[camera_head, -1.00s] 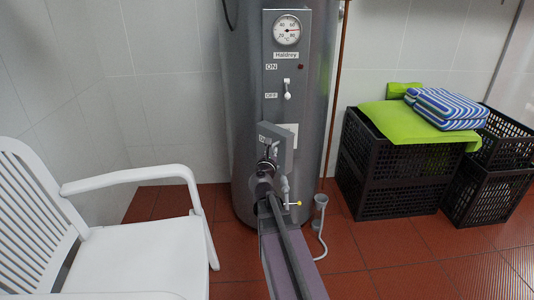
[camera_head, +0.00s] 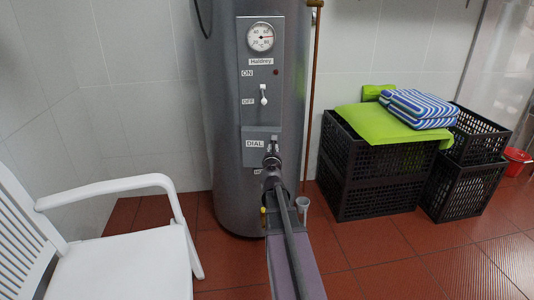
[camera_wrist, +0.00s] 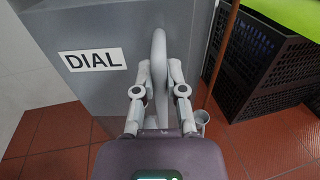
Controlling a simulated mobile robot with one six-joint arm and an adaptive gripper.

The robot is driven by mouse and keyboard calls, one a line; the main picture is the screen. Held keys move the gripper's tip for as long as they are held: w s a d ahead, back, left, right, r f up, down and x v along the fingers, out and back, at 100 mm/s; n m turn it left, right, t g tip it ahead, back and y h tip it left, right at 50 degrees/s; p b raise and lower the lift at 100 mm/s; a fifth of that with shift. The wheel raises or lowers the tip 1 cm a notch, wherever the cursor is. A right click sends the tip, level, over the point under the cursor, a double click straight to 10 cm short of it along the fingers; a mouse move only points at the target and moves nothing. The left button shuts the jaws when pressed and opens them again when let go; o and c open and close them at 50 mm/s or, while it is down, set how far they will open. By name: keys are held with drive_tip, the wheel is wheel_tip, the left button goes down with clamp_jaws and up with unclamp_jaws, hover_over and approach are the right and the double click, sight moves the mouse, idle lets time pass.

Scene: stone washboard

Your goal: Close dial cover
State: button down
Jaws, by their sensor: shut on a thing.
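The grey dial cover (camera_head: 247,133) with its DIAL label is at the bottom of the control panel (camera_head: 285,50) on the grey tank. My gripper (camera_wrist: 160,75) is shut on this handle, one finger on each side. In the head view my gripper (camera_head: 271,160) is at the cover's right side and hides part of it.
A white chair (camera_head: 135,260) stands at the left front, its armrest toward the tank. Black crates (camera_head: 375,185) with a green cloth and striped cushions are at the right. A copper pipe (camera_head: 311,90) runs beside the tank. Red floor is clear at the right front.

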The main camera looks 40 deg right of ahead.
sight(278, 144)
drive_tip(key=shift+w+d, duration=0.35)
drive_tip(key=shift+d, duration=0.5)
drive_tip(key=shift+w+d, duration=0.3)
drive_tip(key=shift+d, duration=0.5)
drive_tip(key=c, duration=0.7)
unclamp_jaws()
drive_tip(key=v, duration=1.2)
drive_tip(key=shift+a, duration=0.15)
drive_tip(key=shift+w, duration=0.1)
